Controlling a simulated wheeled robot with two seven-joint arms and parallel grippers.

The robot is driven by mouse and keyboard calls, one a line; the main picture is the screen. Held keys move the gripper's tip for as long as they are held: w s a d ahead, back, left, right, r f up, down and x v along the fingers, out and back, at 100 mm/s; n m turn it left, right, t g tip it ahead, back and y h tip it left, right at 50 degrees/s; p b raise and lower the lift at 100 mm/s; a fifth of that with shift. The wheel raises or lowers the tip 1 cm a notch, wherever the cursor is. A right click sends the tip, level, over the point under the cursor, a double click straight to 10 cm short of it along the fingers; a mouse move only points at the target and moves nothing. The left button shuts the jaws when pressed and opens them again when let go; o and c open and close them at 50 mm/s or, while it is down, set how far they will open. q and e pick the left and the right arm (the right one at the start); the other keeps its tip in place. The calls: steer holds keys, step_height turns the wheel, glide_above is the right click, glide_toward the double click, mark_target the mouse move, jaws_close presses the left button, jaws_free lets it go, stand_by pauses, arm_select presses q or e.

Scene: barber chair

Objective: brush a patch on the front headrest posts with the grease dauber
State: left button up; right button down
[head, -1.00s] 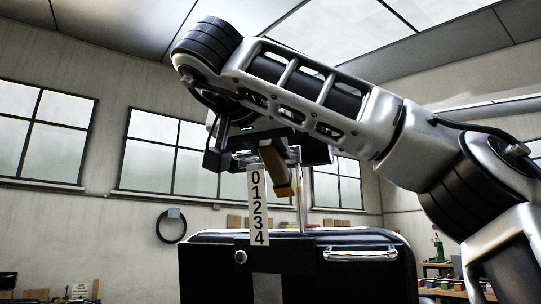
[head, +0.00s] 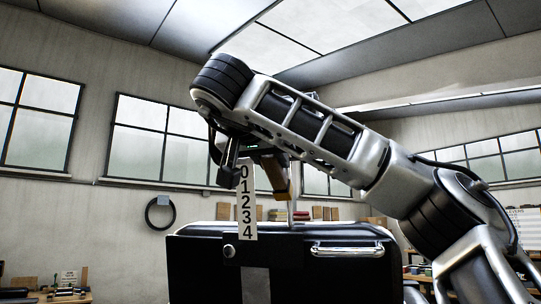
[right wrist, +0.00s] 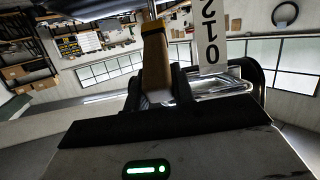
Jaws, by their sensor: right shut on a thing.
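My right gripper (head: 262,158) is shut on the grease dauber (head: 272,172), which has a brown body and a tan collar. The dauber slants down above the black chair back (head: 205,262). It also shows between my fingers in the right wrist view (right wrist: 156,62). A chrome headrest post (head: 291,207) rises from the chair back close by the dauber's lower end; I cannot tell whether they touch. The rest of the posts and the headrest are largely hidden behind my gripper. A white number strip (head: 246,205), marked 0 to 4, stands left of the dauber. My left gripper is not in view.
A chrome handle (head: 347,250) and a round knob (head: 229,251) are on the chair back. Workbenches and windowed walls are farther back. The space left of the chair is open.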

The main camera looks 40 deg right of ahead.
steer(key=shift+x, duration=0.8)
stand_by(0.4)
